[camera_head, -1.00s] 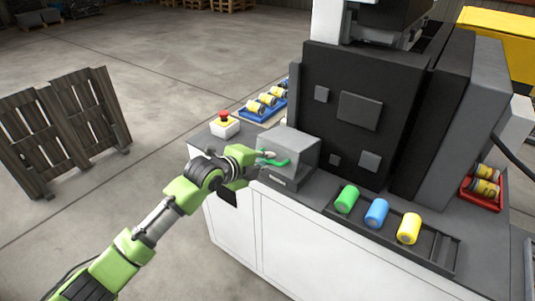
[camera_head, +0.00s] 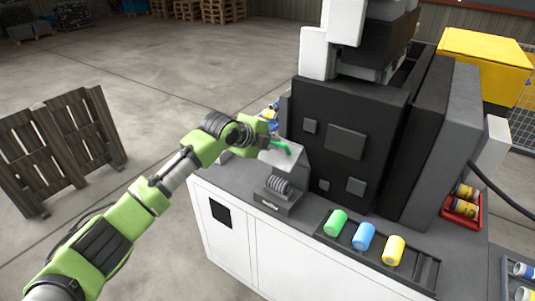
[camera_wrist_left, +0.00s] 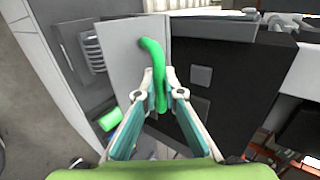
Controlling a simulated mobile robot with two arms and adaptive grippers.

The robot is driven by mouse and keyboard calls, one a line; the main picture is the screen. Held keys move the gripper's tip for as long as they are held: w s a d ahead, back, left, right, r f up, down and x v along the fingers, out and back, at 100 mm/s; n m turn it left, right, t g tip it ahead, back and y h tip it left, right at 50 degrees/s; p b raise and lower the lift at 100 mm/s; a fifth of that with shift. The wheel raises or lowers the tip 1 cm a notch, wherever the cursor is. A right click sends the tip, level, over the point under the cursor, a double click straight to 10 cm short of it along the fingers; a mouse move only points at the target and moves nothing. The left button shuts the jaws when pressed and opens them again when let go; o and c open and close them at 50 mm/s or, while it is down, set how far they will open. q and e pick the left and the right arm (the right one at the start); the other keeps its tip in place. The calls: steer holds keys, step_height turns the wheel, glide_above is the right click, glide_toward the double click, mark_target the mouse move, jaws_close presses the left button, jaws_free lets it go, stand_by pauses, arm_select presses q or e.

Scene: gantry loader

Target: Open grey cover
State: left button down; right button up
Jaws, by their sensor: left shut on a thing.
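The grey cover (camera_head: 285,157) is raised and tilted up over its base box (camera_head: 276,200) on the machine's counter. A ribbed grey part (camera_head: 279,185) shows in the opening beneath it. The green handle (camera_head: 281,146) is on the cover's face. My left gripper (camera_head: 272,143) is at the handle. In the left wrist view the cover (camera_wrist_left: 120,50) shows as a light grey panel, and my left gripper (camera_wrist_left: 160,92) is shut on the green handle (camera_wrist_left: 155,65), with a finger on each side. My right gripper is not in view.
Green (camera_head: 335,223), blue (camera_head: 363,236) and yellow (camera_head: 394,249) cylinders lie on a dark rack at the counter's front. The black machine block (camera_head: 345,140) stands close behind the cover. A red bin (camera_head: 461,207) is at the right.

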arm_select(q)
steer(key=shift+w+d+r, duration=0.9)
steer(key=shift+w+r, duration=0.15)
steer(key=shift+w, duration=0.15)
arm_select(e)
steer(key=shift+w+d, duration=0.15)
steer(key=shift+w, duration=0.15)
arm_select(q)
steer(key=c, duration=2.2)
jaws_free()
steer(key=shift+o, duration=0.2)
steer(key=shift+s+a, duration=0.1)
steer(key=v, duration=1.2)
steer(key=shift+f, duration=0.15)
